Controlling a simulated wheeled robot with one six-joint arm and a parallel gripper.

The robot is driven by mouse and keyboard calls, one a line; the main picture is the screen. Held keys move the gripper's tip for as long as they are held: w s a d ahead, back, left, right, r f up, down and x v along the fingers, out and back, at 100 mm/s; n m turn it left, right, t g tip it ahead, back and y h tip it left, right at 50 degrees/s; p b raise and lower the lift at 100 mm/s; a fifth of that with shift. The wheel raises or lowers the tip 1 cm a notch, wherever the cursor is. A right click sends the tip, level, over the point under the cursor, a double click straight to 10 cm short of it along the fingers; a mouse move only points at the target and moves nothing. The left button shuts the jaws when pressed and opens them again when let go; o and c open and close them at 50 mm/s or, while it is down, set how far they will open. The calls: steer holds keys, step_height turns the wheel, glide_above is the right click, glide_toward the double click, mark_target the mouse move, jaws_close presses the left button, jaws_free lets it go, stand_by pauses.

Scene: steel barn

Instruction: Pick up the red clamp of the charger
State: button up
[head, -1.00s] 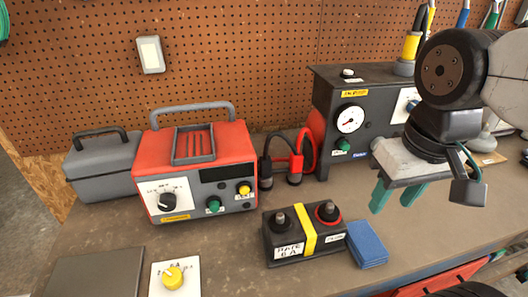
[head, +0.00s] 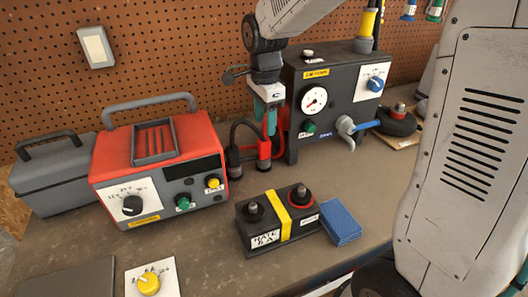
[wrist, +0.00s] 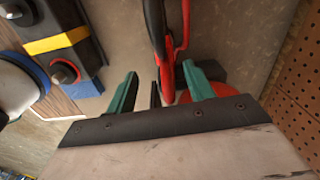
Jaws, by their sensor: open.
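The red charger (head: 160,160) stands on the bench, with a black clamp (head: 235,163) and the red clamp (head: 264,152) beside its right side, both on looped cables. My gripper (head: 267,122) points down above the red clamp, with green fingers open. In the wrist view the fingers stand apart on either side of a red part of the clamp (wrist: 167,78) and a dark part beside it. I cannot tell how far down the fingers reach around the clamp.
The black battery (head: 277,222) with a yellow strap and a blue pad (head: 341,221) lie in front. A dark gauge box (head: 340,95) stands close behind my gripper. A grey toolbox (head: 52,172) is at left. A yellow knob plate (head: 149,281) sits in front.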

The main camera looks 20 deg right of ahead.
mark_target(264, 140)
steer(key=shift+w+a+f+m, duration=0.1)
steer(key=shift+w+f+m, duration=0.3)
steer(key=shift+f, duration=0.35)
step_height(264, 140, down, 7)
steer(key=shift+f, duration=0.1)
jaws_close()
steer(key=shift+r, duration=0.2)
